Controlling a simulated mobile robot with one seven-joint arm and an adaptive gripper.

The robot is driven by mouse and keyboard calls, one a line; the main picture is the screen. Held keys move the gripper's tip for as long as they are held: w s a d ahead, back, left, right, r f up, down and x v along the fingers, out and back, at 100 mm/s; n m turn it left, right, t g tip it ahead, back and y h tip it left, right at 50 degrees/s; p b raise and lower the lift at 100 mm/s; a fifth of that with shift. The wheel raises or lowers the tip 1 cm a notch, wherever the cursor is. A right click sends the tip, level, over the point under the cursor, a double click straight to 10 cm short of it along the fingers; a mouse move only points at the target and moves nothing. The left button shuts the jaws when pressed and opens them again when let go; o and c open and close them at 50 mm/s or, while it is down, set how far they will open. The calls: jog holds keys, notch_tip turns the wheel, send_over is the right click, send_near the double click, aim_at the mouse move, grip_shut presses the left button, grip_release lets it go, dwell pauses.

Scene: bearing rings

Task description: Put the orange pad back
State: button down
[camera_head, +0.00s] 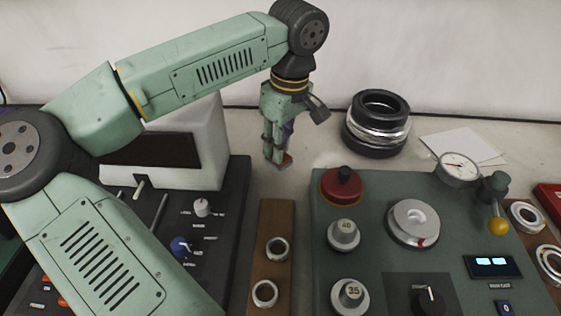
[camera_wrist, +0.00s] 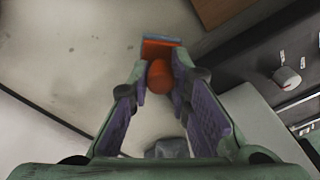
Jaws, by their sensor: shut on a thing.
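The orange pad (camera_wrist: 160,80) is between the purple-lined fingers of my gripper (camera_wrist: 158,68) in the wrist view. It shows a rounded orange-red part and a flat block with a blue edge at the fingertips. My gripper is shut on it. In the head view my gripper (camera_head: 274,148) points down over the bench behind the wooden strip, and a small red-orange bit of the pad (camera_head: 282,165) shows at the fingertips. It looks held above the bench, though the exact gap is hard to tell.
A green console (camera_head: 400,260) with knobs and dials stands to the right, with a red round piece (camera_head: 343,187) at its back left corner. A wooden strip (camera_head: 276,220) holds two rings. Stacked black and silver rings (camera_head: 377,125) stand behind. A dark control panel (camera_head: 225,225) lies left.

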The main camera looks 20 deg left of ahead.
aim_at(286, 156)
jog(key=shift+f+p, duration=0.45)
jog(key=shift+f, duration=2.35)
jog(key=shift+f, duration=0.2)
jog(key=c, duration=1.5)
grip_release()
jog(key=shift+r, duration=0.1)
jog(key=r, duration=0.4)
jog(key=d+r+b, duration=0.1)
jog(key=r, duration=0.7)
jog(key=shift+d+r, duration=0.1)
jog(key=shift+d, duration=0.15)
